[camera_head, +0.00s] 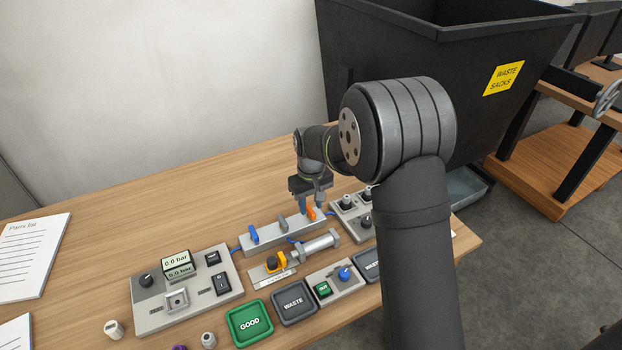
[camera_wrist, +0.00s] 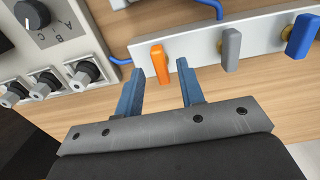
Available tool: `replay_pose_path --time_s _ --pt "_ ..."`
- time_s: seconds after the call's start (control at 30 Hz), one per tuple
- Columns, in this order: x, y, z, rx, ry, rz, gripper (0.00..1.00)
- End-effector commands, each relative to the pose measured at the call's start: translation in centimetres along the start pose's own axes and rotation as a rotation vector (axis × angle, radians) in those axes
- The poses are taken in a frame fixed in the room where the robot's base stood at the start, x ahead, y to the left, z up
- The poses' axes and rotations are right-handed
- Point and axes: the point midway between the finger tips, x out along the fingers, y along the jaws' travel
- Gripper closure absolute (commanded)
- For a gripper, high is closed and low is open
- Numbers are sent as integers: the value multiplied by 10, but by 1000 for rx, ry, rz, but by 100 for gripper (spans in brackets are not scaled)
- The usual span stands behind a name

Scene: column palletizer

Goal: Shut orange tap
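The orange tap (camera_head: 311,213) is a small lever on the right end of a grey manifold block (camera_head: 270,236). In the wrist view the orange tap (camera_wrist: 160,64) stands out from the pale manifold bar (camera_wrist: 200,48). My gripper (camera_wrist: 159,68) is open, with its two blue fingers on either side of the orange lever, the left one a little farther off. Whether a finger touches the lever I cannot tell. In the head view my gripper (camera_head: 314,203) is just above the manifold's right end.
A grey tap (camera_wrist: 231,50) and a blue tap (camera_wrist: 302,34) share the manifold. A control box with a dial (camera_wrist: 32,14) and sockets stands beside it. A cylinder (camera_head: 318,245) and a gauge panel (camera_head: 187,289) are nearby. The table behind the manifold is clear.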

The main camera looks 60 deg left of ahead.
Motion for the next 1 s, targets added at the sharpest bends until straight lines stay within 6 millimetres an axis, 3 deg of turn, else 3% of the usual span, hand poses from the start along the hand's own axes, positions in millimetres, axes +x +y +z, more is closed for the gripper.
replay_pose_path --time_s 0.4,0.6,0.8,1.0 --pt "-101 0 0 0 5 1 65" --pt "-139 0 0 -1 4 1 65" --pt "-156 0 0 -1 0 0 65" --pt "-159 0 0 -1 0 0 65"
